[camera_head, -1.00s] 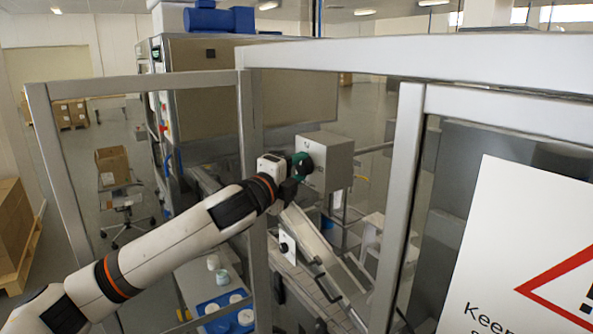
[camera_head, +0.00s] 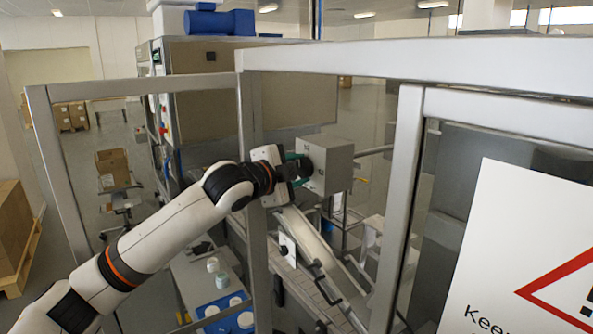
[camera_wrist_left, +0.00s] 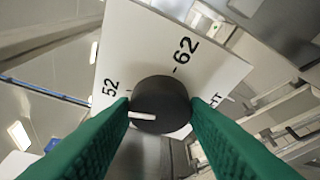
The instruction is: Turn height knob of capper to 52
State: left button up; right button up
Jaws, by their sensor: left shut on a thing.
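The capper's grey box (camera_head: 333,160) stands inside the frame, at the end of my left arm in the head view. The left wrist view shows its white dial plate (camera_wrist_left: 135,45) with marks 52 and 62 and a partly hidden word. The black height knob (camera_wrist_left: 162,97) sits on it, its white pointer line directed left, just below the 52 mark in the picture. My left gripper (camera_wrist_left: 160,112) has its green fingers on both sides of the knob, shut on it. In the head view the gripper (camera_head: 297,169) hides the knob. My right gripper is not in view.
A metal post (camera_head: 252,120) stands close beside my left arm, and a top beam (camera_head: 430,66) runs above it. A sloping conveyor (camera_head: 312,248) lies below the box. A blue tray (camera_head: 222,308) with white jars is at the lower left.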

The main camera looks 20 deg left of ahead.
pick_arm(q)
jog(key=shift+f, duration=0.1)
jog(key=o, duration=1)
jog(key=shift+s, duration=0.1)
jog(key=shift+s+a+b, duration=0.1)
jog(key=shift+s+b, duration=0.2)
jog(key=b+v, duration=0.4)
jog(key=v, duration=0.7)
